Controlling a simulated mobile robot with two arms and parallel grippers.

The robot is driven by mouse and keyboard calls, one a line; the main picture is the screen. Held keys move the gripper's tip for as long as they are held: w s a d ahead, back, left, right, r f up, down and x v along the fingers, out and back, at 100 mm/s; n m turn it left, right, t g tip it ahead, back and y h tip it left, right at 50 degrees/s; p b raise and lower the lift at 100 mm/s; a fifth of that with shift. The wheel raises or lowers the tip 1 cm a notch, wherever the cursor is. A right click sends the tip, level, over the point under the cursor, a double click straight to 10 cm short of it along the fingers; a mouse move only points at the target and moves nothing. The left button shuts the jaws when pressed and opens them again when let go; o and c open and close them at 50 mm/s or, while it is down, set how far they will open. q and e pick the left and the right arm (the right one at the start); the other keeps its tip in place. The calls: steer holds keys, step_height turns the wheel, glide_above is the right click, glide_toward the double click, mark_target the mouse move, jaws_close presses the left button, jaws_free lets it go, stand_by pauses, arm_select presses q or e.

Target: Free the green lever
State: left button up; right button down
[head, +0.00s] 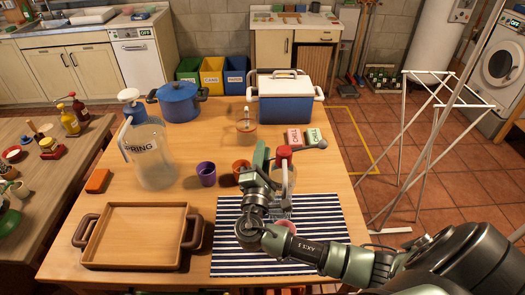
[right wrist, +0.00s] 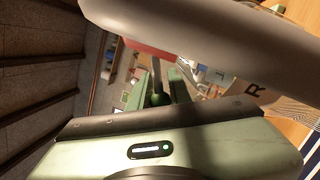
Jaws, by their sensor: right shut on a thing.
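My right gripper (head: 263,168) reaches over the striped mat (head: 235,262) beside a clear vessel with a red top (head: 284,154). In the right wrist view, a dark green ball-ended lever (right wrist: 158,98) on a thin rod sits between the fingers of my right gripper (right wrist: 157,92), which is shut on it. In the head view, my gripper and arm mostly hide this grip. A grey arm with a rounded end (head: 320,145) sticks out to the right near the red top. A pink round thing (head: 288,226) shows partly behind my arm. My left gripper is not in view.
An empty wooden tray (head: 135,236) lies at the front left. A clear jug (head: 150,155), purple cup (head: 206,174) and orange cup (head: 241,168) stand nearby. A blue pot (head: 180,106) and cooler (head: 286,104) stand at the back.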

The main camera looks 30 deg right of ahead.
steer(key=shift+f, duration=0.1)
stand_by(0.4)
steer(key=c, duration=1.3)
jaws_free()
steer(key=shift+a, duration=0.1)
